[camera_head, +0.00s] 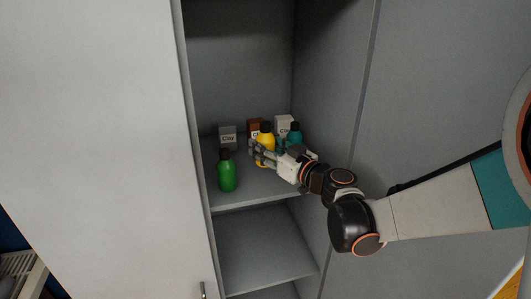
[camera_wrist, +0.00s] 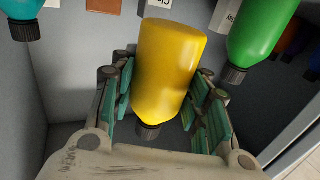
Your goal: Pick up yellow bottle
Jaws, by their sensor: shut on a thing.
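The yellow bottle (camera_head: 265,140) with a black cap is on the upper visible shelf of the cabinet in the head view, partly hidden by my gripper (camera_head: 262,155). In the wrist view the yellow bottle (camera_wrist: 168,70) stands between the two fingers of my gripper (camera_wrist: 158,108), its cap toward the palm. The fingers are shut on its sides. I cannot tell whether the bottle's base touches the shelf.
A green bottle (camera_head: 227,172) stands at the shelf's front left. A teal bottle (camera_head: 294,134) stands right of the yellow one. Grey (camera_head: 228,137), brown (camera_head: 254,127) and white (camera_head: 283,125) boxes stand behind. The lower shelf (camera_head: 265,250) looks empty. A cabinet door (camera_head: 95,130) is at left.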

